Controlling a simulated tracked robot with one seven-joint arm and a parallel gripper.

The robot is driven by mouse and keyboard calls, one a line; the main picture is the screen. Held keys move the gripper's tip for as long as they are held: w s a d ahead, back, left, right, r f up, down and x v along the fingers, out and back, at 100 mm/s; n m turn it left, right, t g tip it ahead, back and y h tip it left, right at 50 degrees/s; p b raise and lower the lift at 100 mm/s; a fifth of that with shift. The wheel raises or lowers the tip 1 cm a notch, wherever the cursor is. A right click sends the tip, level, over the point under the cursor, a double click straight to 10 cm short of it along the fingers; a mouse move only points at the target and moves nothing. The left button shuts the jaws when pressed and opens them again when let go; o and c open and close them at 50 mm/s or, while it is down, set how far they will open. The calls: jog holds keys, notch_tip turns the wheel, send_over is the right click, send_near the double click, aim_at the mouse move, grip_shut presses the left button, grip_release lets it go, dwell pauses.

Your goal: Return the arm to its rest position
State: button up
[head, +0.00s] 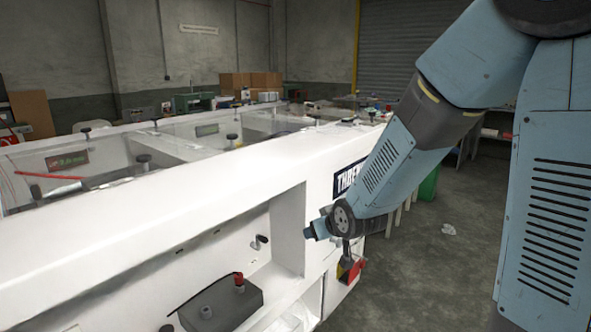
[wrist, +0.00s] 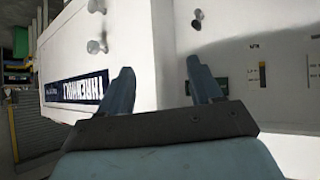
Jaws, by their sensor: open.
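My arm (head: 392,160) reaches down and left from the right side of the head view, its blue-grey links in front of the white machine (head: 150,205). The fingers of my gripper are not clear in the head view; the arm's end shows close to the machine's front corner. In the wrist view my gripper (wrist: 163,90) has its two blue fingers apart, with nothing between them. Beyond the fingers is the white machine wall. Whether the arm touches the machine cannot be told.
A dark control box (head: 222,303) with a red button sits in the machine's front recess. A red and yellow switch (head: 350,270) is just below the arm's end. Cardboard boxes (head: 250,82) stand at the back. Open concrete floor (head: 440,270) lies right of the machine.

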jog(key=s+d+r+m+g+h, duration=0.2)
jog(key=s+d+r+m+h, duration=0.1)
jog(key=s+d+r, duration=0.75)
jog(key=s+d+r+m+g, duration=0.1)
jog(key=s+d+r, duration=0.1)
jog(key=s, duration=0.4)
jog(key=s+d+r+m, duration=0.1)
jog(key=s+d+r, duration=0.2)
jog(key=s, duration=0.4)
jog(key=shift+d+g+h, duration=0.3)
jog(key=shift+d+g, duration=0.1)
jog(key=shift+d, duration=0.1)
jog(key=shift+s+d+r, duration=0.1)
jog(key=shift+s+r, duration=0.05)
jog(key=shift+s, duration=0.4)
jog(key=shift+c, duration=0.3)
